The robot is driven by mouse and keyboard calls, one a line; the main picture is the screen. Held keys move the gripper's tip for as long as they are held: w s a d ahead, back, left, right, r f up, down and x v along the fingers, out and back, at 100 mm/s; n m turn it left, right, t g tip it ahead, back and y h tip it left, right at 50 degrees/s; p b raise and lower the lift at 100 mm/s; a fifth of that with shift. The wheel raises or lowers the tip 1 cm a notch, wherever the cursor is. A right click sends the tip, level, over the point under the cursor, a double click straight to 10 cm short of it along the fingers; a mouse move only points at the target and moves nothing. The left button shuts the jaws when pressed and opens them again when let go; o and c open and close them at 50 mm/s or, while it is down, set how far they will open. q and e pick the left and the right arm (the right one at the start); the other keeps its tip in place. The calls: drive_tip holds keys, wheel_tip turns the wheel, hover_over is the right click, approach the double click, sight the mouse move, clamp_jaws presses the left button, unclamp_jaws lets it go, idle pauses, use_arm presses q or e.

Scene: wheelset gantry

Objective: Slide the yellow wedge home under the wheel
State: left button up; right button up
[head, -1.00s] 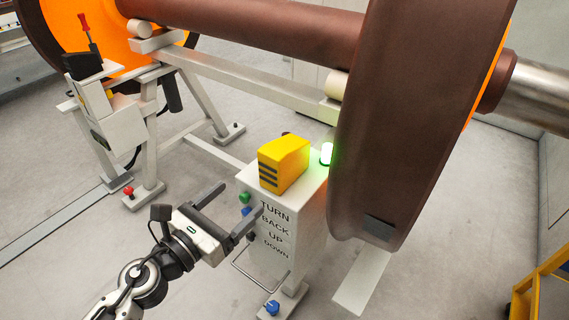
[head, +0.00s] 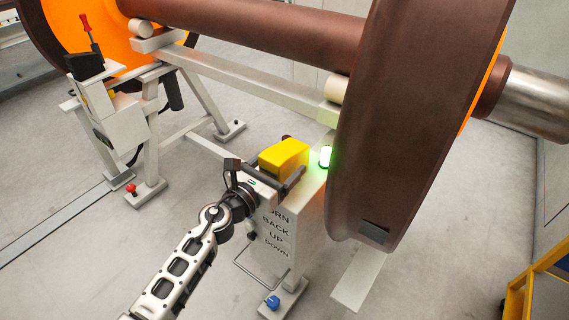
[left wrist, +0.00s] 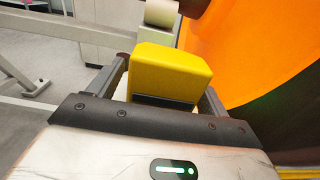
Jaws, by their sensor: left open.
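The yellow wedge (head: 284,157) sits on top of the pale control box (head: 312,196), beside the big brown wheel (head: 405,120). It also shows in the left wrist view (left wrist: 171,70), between the two fingers. My left gripper (head: 277,166) is open, with one finger on each side of the wedge. In the left wrist view the gripper (left wrist: 157,85) shows a finger at the left and one at the right of the wedge; whether they touch it I cannot tell. My right gripper is not in view.
A green lamp (head: 326,157) glows between the wedge and the wheel. A pale roller (head: 336,88) on the frame beam (head: 250,83) lies behind. A stand with a red-handled tool (head: 88,32) is at the left. The floor at the left front is clear.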

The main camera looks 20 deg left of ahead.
use_arm(q)
drive_tip(key=shift+w+d, duration=0.1)
drive_tip(key=shift+w, duration=0.1)
drive_tip(key=c, duration=1.4)
drive_tip(key=shift+r, duration=0.1)
